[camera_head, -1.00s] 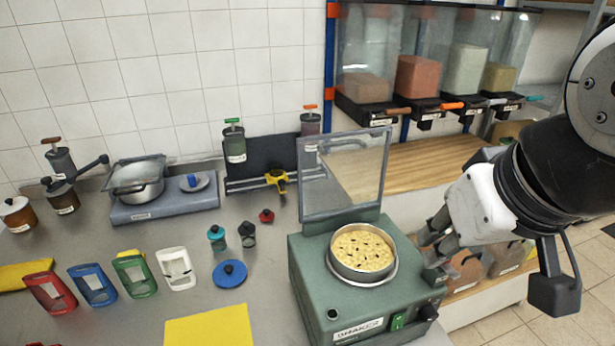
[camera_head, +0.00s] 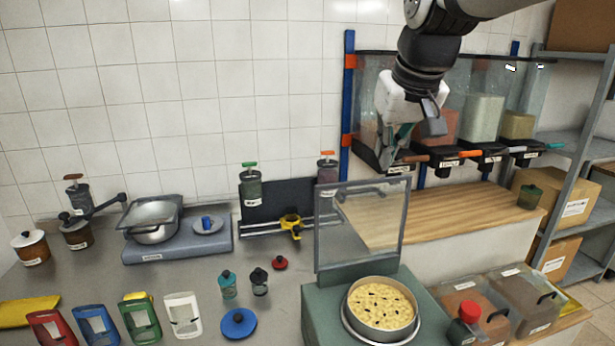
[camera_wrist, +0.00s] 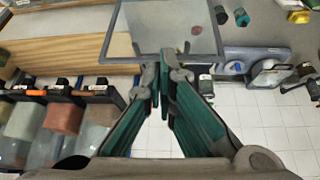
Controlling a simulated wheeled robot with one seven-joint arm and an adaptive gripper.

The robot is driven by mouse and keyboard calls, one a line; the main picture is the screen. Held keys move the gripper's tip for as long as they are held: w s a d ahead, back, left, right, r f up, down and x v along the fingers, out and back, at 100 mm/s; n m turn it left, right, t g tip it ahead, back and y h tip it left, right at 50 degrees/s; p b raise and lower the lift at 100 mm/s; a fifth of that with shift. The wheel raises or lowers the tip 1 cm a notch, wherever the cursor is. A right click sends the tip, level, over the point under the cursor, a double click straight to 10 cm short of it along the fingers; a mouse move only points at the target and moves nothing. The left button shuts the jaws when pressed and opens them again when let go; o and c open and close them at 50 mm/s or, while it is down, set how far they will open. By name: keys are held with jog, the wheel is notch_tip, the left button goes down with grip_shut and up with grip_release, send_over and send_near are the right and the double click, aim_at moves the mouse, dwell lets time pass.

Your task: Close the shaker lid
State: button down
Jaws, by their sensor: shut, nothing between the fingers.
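The green shaker (camera_head: 318,312) stands at the bottom of the head view. Its lid (camera_head: 358,232), a clear panel in a grey frame, stands upright and open behind a round sieve pan (camera_head: 381,304) of pale yellow grains with dark bits. My gripper (camera_head: 384,168) is shut and empty, above and behind the lid in the head view, in front of the dispensers. In the wrist view the fingertips of my gripper (camera_wrist: 165,58) come close to the lid's frame (camera_wrist: 170,59); I cannot tell whether they touch it.
Dispensers (camera_head: 484,120) with handles hang above a wooden shelf (camera_head: 440,212). A black rack with a yellow clamp (camera_head: 291,226) stands left of the lid. Bins and a red-capped bottle (camera_head: 468,318) are to the right. Small jars (camera_head: 259,281) and coloured frames (camera_head: 183,315) sit on the counter.

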jog(key=w+a+f+y, duration=0.1)
jog(key=w+f, duration=0.1)
jog(key=w, duration=1.3)
notch_tip(320, 180, down, 9)
jog(key=p, duration=0.3)
jog(key=shift+w+a+f+n, duration=0.15)
jog(key=shift+w+a+n, duration=0.05)
jog(key=shift+a+n, duration=0.1)
